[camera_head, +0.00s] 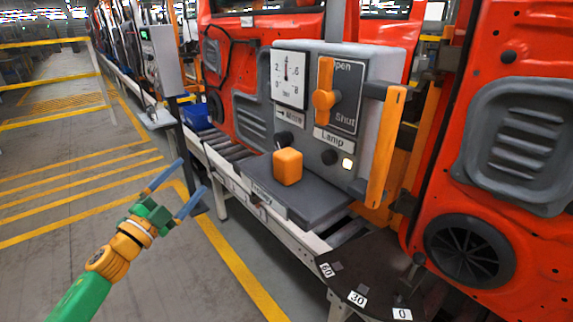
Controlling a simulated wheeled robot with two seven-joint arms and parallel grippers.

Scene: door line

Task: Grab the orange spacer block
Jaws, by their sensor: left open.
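The orange spacer block (287,166) sits on the dark grey shelf (305,205) in front of the grey control panel. It stands upright near the panel's black knob. My left gripper (185,187) is open and empty, with its two blue fingers spread apart. It is to the left of the shelf, over the floor, and well apart from the block. My right gripper is not in view.
The grey panel (372,85) carries a gauge, an orange lever (324,98) and an orange vertical handle (386,147). Red door panels (540,60) stand behind and at right. A blue bin (195,116) is behind. The floor at left is clear.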

